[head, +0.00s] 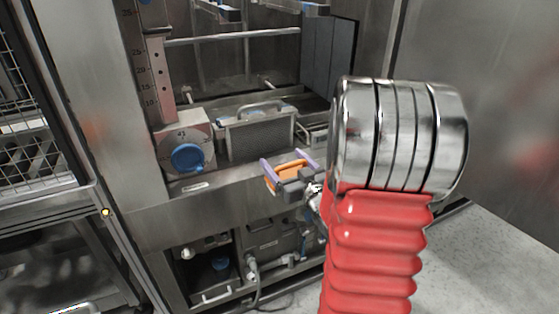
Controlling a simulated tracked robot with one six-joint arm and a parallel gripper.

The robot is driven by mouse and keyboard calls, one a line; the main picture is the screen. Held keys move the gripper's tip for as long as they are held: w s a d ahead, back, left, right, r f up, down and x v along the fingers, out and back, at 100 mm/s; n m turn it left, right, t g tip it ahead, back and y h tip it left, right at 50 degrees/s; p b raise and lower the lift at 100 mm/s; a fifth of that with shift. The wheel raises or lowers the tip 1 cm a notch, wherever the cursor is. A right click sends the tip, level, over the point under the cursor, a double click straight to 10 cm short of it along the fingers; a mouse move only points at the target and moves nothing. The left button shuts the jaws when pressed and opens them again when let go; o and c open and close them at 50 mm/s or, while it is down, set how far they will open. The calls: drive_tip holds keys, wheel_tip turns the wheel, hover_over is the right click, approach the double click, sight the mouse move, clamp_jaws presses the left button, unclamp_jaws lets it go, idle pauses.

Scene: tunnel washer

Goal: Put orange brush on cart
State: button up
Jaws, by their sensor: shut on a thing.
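My gripper (287,165) is in the middle of the head view, with purple fingers. It is shut on the orange brush (290,174), which shows as a small orange block between the fingers. The gripper body hides part of the brush, and no bristles can be made out. Both are in front of the steel washer opening, over its front ledge. A steel frame with wire racks (22,165) stands at the left edge; it may be the cart, but I cannot tell for sure.
A mesh box with a handle (258,132) sits inside the washer opening. A blue knob (187,157) is on the washer's front at left. Pipes and a cable (256,285) are below. A steel wall (470,60) closes the right side. Speckled floor (490,260) is clear at lower right.

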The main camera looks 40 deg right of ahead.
drive_tip(key=shift+r, duration=0.1)
drive_tip(key=w+a+f+y, duration=0.1)
drive_tip(key=w+a+f, duration=0.1)
drive_tip(key=a, duration=0.8)
drive_tip(key=w+a+f+n+y, duration=0.1)
drive_tip(key=w+a+f, duration=0.2)
drive_tip(key=a, duration=0.6)
drive_tip(key=w+a+f+n+y, duration=0.1)
drive_tip(key=w+a, duration=0.4)
drive_tip(key=a, duration=0.5)
drive_tip(key=shift+w+a+f, duration=0.2)
drive_tip(key=shift+a+f, duration=0.15)
drive_tip(key=shift+f, duration=0.4)
drive_tip(key=shift+r, duration=0.2)
